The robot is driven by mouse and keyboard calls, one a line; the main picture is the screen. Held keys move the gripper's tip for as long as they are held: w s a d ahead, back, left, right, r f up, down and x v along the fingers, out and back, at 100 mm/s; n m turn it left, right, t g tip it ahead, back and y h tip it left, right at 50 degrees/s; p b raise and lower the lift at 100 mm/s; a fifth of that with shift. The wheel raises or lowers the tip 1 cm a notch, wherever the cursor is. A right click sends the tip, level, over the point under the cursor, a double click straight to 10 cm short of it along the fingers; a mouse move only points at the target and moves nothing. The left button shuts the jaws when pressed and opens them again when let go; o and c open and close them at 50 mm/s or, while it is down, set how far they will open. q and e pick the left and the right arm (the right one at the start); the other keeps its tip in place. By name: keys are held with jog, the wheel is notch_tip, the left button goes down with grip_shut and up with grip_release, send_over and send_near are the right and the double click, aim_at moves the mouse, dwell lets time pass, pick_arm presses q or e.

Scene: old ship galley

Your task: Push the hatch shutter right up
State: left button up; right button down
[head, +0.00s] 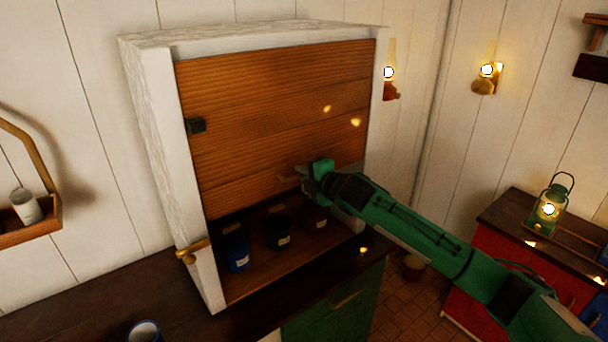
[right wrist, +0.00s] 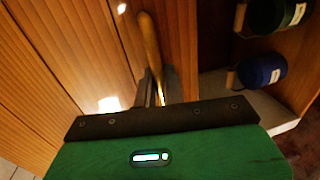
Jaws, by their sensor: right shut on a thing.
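The hatch shutter (head: 270,110) is a brown slatted wooden panel in a thick white frame (head: 165,150). It covers the upper part of the opening; its lower edge is partway up, with a gap below. My right gripper (head: 304,178) is at the lower part of the shutter, right of its middle. In the right wrist view, the gripper (right wrist: 160,92) is shut on the brass handle (right wrist: 150,45) of the shutter. The handle's gripped end is hidden between the fingers. My left gripper is out of view.
A brass fitting (head: 190,252) is on the frame's left side. A dark counter (head: 90,300) runs in front. A lantern (head: 549,208) stands on the right cabinet.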

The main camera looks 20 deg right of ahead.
jog(key=shift+r, duration=0.4)
jog(key=c, duration=1.6)
grip_release()
jog(key=shift+c, duration=0.2)
jog(key=shift+f, duration=0.1)
jog(key=b+v, duration=0.5)
jog(key=v, duration=0.9)
jog(key=shift+f, duration=0.25)
